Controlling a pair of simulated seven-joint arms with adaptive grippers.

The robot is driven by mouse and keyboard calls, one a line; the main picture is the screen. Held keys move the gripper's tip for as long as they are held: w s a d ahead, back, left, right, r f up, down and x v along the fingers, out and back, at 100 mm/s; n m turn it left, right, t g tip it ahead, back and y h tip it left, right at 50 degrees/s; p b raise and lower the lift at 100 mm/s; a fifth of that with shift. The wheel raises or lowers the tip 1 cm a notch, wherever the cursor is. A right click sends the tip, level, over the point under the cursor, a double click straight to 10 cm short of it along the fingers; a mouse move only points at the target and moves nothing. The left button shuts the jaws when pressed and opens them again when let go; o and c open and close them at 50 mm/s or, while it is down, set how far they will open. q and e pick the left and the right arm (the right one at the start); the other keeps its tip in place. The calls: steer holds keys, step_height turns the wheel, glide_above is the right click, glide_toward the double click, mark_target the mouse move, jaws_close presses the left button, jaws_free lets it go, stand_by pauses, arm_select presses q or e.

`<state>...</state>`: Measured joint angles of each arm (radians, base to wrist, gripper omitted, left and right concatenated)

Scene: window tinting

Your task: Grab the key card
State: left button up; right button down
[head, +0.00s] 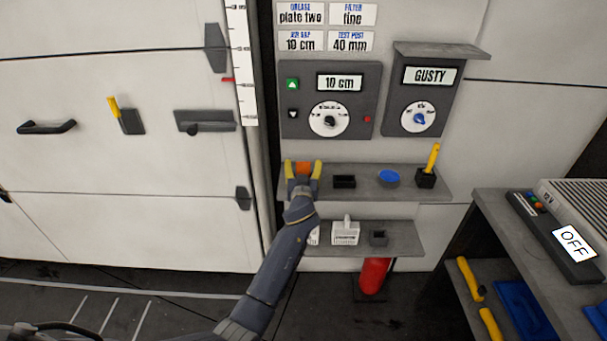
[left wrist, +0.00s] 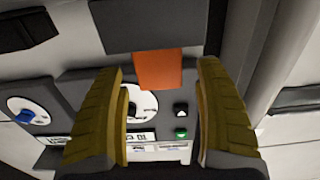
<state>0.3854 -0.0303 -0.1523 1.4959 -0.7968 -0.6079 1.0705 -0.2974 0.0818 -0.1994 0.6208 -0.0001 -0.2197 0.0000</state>
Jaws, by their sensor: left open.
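The key card appears to be the small flat orange piece (head: 304,167) at the left end of the upper grey shelf (head: 410,192). In the left wrist view the orange card (left wrist: 158,69) projects from the edge of a dark grey slab, probably the shelf. My left gripper (head: 303,172) is open, its yellow fingers on either side of the card. In the left wrist view its fingers (left wrist: 158,78) stand apart, with visible gaps between them and the card's sides. I cannot tell how deep the card sits between them. My right gripper is not in view.
The upper shelf also holds a black tray (head: 344,181), a blue round item (head: 388,177) and a yellow-handled tool (head: 433,158). A control panel (head: 330,100) is above. A lower shelf (head: 405,240) and red cylinder (head: 374,275) are below. A cart (head: 490,205) stands right.

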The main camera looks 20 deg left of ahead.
arm_select(q)
steer(key=shift+w+a, duration=0.1)
steer(key=shift+w, duration=0.35)
steer(key=c, duration=1.3)
